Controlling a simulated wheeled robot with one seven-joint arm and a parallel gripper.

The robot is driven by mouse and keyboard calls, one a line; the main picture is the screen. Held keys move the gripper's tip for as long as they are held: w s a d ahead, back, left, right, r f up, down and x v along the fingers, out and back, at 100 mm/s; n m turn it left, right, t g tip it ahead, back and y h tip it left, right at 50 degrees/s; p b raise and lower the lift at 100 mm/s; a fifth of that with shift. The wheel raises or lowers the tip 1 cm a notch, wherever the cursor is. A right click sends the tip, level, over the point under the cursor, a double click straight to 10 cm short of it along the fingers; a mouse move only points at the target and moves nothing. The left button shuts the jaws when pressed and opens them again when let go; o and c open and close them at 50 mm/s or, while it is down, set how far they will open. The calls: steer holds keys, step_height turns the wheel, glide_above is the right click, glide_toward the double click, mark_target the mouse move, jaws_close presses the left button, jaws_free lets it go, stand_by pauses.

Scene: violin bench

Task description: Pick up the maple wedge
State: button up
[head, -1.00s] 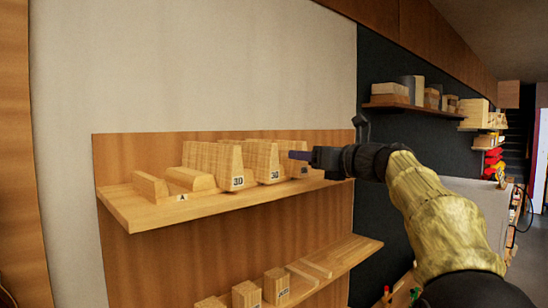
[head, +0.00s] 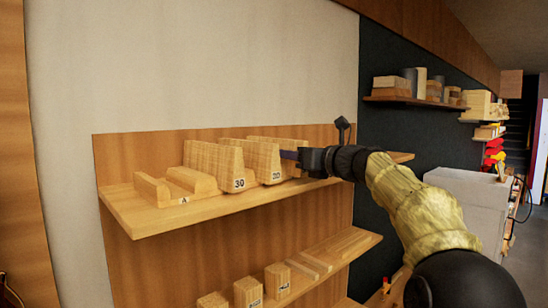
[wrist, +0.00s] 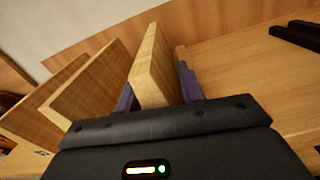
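Several tall pale wooden wedges stand side by side on the upper shelf in the head view. The nearer wedge (head: 230,160) is marked 30 and the one beside it (head: 264,160) seems marked 20. A third wedge (head: 290,143) stands to their right, partly hidden by my gripper (head: 288,155). No label tells me which is maple. In the wrist view my gripper (wrist: 158,92) has its purple fingers on either side of the rightmost wedge (wrist: 153,65). The fingers are spread and the wedge still stands on the shelf. Contact is not clear.
A lower shelf (head: 345,247) with small blocks is below. In the wrist view, dark bars (wrist: 298,36) lie to the right, with bare shelf between.

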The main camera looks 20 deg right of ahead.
steer(key=shift+s+a+r, duration=0.1)
jaws_close()
steer(key=shift+r, duration=0.1)
step_height(320, 180, up, 10)
steer(key=p, duration=0.3)
stand_by(0.5)
